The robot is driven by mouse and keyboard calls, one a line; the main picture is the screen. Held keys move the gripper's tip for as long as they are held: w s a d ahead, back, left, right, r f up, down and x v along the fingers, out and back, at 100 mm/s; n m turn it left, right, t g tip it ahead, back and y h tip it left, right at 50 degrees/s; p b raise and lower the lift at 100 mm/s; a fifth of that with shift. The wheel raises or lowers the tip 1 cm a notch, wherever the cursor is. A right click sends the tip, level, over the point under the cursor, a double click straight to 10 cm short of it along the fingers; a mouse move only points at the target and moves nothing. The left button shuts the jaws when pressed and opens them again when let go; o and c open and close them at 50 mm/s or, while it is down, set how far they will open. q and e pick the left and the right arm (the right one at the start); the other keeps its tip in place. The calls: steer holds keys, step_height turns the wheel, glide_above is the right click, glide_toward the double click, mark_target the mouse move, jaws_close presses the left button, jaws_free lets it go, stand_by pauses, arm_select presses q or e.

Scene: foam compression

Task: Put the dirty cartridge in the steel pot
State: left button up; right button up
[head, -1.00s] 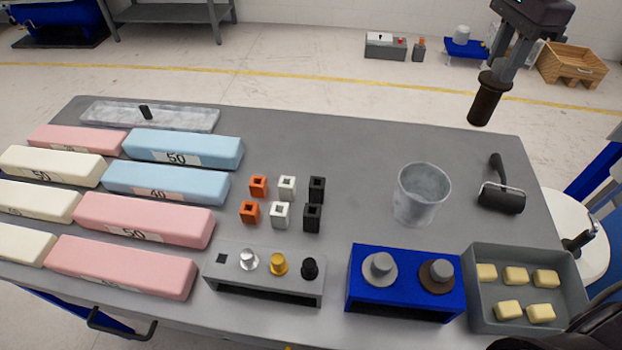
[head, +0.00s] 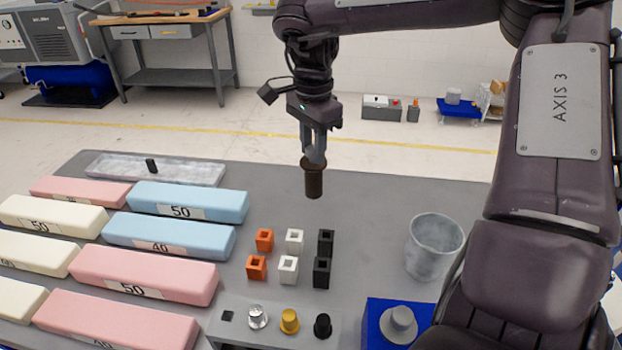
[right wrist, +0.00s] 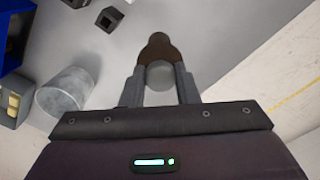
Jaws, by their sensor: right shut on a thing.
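The dirty cartridge is a dark brown cylinder (head: 314,182) with a grey knob on top. My right gripper (head: 314,158) is shut on its knob and holds it upright above the far middle of the table. In the right wrist view the cartridge (right wrist: 158,50) sits between the two fingers (right wrist: 160,78). The steel pot (head: 434,248) stands upright on the table to the right of and nearer than the cartridge; it also shows in the right wrist view (right wrist: 66,92). The visible inside of the pot looks empty. My left gripper is not in view.
Pink, cream and blue foam blocks (head: 160,235) fill the table's left. Several small square orange, white and black pieces (head: 289,268) stand mid-table. A grey holder with knobs (head: 225,333) and a blue stand (head: 375,318) are at the front. A shallow tray (head: 190,172) lies at the back left.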

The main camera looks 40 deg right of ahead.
mark_target(312, 178)
step_height(312, 178, down, 7)
steer(key=shift+a+r, duration=0.1)
steer(key=shift+f, duration=0.55)
steer(key=o, duration=1.1)
steer(key=shift+f, duration=0.1)
